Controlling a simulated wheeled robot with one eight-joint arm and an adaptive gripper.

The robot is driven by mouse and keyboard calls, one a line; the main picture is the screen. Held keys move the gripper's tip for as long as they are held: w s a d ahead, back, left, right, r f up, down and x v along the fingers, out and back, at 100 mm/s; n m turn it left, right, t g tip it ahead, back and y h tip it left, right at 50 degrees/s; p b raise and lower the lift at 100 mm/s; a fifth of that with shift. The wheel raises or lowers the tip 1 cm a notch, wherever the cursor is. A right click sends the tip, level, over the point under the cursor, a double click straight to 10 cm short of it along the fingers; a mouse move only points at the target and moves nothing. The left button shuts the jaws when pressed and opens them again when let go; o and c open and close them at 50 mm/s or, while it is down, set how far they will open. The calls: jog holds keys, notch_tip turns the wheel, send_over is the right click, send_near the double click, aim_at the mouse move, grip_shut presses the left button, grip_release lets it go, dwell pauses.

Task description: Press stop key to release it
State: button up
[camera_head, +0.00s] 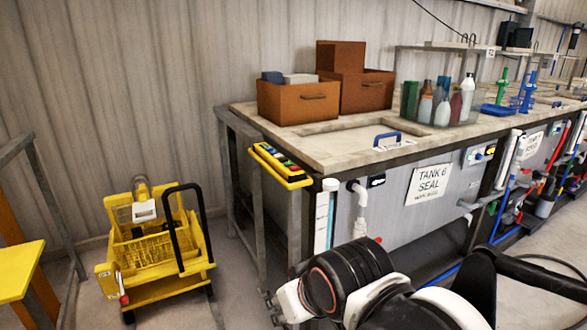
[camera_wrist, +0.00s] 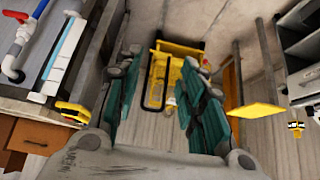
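A yellow control panel (camera_head: 280,165) with a row of coloured keys is fixed at the near left end of the tank bench. Which key is the stop key is too small to tell. A yellow part, likely the end of this panel, also shows at the left in the wrist view (camera_wrist: 73,110). My gripper (camera_wrist: 159,60) has two teal-padded fingers spread apart with nothing between them. It points down toward the floor, to the right of the panel in the wrist view. In the head view my arm is at the bottom centre, and the fingers cannot be made out clearly.
A yellow mop cart (camera_head: 155,250) with a black handle stands on the floor left of the bench (camera_head: 335,150). Brown boxes (camera_head: 298,102) and bottles (camera_head: 442,105) stand on the bench. A yellow-topped stand (camera_head: 18,268) is at far left. Floor between cart and bench is narrow.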

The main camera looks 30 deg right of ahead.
grip_shut()
dwell(1.1)
